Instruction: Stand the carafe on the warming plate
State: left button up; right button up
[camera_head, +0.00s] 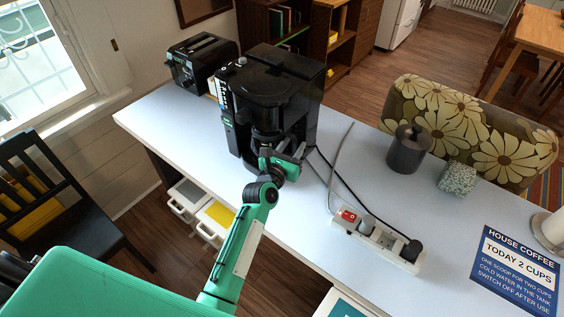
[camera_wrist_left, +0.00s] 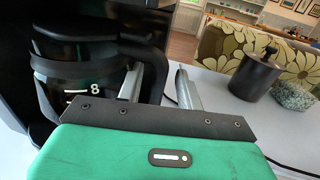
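The carafe, dark glass with a white 8 mark, shows in the left wrist view (camera_wrist_left: 75,88). It is upright in the bay of the black coffee maker (camera_head: 275,85), low down where the warming plate would be. The plate is hidden, so I cannot tell whether the carafe's base rests flat on it. In the head view the carafe is mostly hidden by the machine and my left gripper (camera_head: 294,156). My right gripper is out of view.
A toaster (camera_head: 200,62) stands behind the coffee maker. A power strip (camera_head: 378,240) with cords lies to the right. A dark canister (camera_head: 409,148), a speckled block (camera_head: 457,178) and a blue coffee sign (camera_head: 518,270) are further right. The white counter (camera_head: 300,230) is clear in front.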

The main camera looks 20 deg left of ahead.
pick_arm(q)
jog(key=s+a+b, duration=0.1)
jog(key=s+b, duration=0.1)
jog(key=s, duration=0.8)
jog(key=shift+s+a, duration=0.2)
jog(key=shift+a, duration=0.1)
